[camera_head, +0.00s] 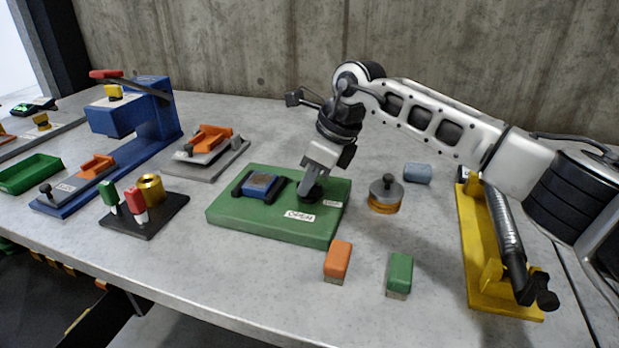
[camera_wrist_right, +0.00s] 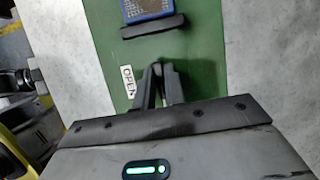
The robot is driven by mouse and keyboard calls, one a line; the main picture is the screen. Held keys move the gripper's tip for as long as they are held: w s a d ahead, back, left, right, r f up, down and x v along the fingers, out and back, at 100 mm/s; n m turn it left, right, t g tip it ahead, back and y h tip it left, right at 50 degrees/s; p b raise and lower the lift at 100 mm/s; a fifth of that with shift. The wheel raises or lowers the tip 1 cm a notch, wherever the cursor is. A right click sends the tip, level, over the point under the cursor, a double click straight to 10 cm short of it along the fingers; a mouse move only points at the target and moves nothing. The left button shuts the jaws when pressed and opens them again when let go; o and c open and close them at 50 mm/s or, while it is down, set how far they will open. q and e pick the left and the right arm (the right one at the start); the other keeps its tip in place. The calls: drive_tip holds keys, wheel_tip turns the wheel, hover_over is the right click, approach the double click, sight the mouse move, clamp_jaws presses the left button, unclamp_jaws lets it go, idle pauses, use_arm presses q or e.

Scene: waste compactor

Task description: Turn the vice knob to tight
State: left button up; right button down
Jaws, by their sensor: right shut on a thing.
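The vice is a green base (camera_head: 265,225) on the table, with a blue block (camera_head: 259,184) between dark jaws on its top. A white "OPEN" label (camera_head: 299,216) lies near its front edge, and a second small label (camera_head: 331,203) sits to the right, too small to read. My right gripper (camera_head: 311,192) points down over the right part of the base, shut on the vice knob, which the fingers hide. In the right wrist view the fingers (camera_wrist_right: 160,78) are close together beside the "OPEN" label (camera_wrist_right: 128,81), with the blue block (camera_wrist_right: 146,10) beyond. My left gripper is not in view.
An orange block (camera_head: 338,259) and a green block (camera_head: 400,270) stand in front of the vice. A round weight with a knob (camera_head: 385,192) and a grey-blue cylinder (camera_head: 417,173) are to its right. A yellow fixture (camera_head: 477,255) lies under my right arm. A blue press (camera_head: 150,115) stands left.

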idle(0.3)
drive_tip(key=c, duration=1.5)
unclamp_jaws()
drive_tip(key=shift+o, duration=0.2)
drive_tip(key=v, duration=1.6)
drive_tip(key=shift+s+f, duration=0.1)
drive_tip(key=shift+s, duration=0.05)
